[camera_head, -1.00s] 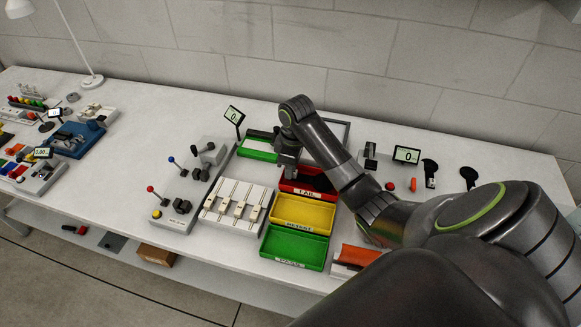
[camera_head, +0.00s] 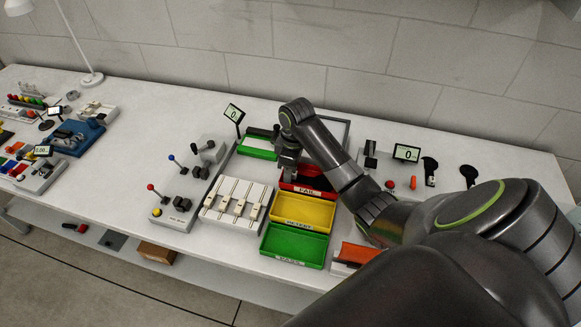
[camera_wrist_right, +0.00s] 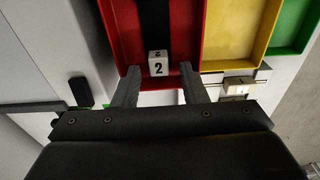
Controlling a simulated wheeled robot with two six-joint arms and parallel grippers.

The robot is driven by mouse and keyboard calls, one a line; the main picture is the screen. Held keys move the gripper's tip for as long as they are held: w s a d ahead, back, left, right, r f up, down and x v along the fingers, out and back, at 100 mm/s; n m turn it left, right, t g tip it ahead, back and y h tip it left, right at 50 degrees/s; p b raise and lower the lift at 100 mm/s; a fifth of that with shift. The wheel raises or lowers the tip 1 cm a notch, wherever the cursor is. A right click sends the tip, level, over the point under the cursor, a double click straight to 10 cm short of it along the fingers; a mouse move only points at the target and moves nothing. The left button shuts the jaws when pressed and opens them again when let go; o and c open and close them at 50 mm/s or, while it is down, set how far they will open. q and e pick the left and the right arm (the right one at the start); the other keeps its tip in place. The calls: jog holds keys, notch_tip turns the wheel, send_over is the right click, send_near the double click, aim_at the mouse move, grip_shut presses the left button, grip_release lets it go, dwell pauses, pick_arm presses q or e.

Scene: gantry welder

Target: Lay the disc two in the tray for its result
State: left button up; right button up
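My right gripper (camera_wrist_right: 160,88) is open over the red FAIL tray (camera_wrist_right: 124,35), with its fingers apart. A small white block marked "2" (camera_wrist_right: 158,68) is between the fingers, with a visible gap on each side. A black strip-like part (camera_wrist_right: 155,20) lies beyond the block in the red tray; I cannot tell whether it is the disc or how it joins the block. In the head view, the right gripper (camera_head: 288,172) is at the left end of the red tray (camera_head: 309,191). The yellow RETEST tray (camera_head: 303,211) and green PASS tray (camera_head: 294,246) are in front. My left gripper is not in view.
A slider panel (camera_head: 238,200) stands left of the trays, with a lever panel (camera_head: 181,205) farther left. A small display (camera_head: 406,153) and black-handled tools (camera_head: 430,168) stand to the right.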

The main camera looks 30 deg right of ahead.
jog(key=shift+r, duration=0.1)
jog(key=shift+r, duration=0.35)
notch_tip(320, 180, up, 6)
jog(key=shift+d+f, duration=0.15)
jog(key=shift+f, duration=0.05)
notch_tip(320, 180, up, 7)
jog(key=p, duration=0.7)
jog(key=shift+s+d+f, duration=0.15)
jog(key=shift+s, duration=0.2)
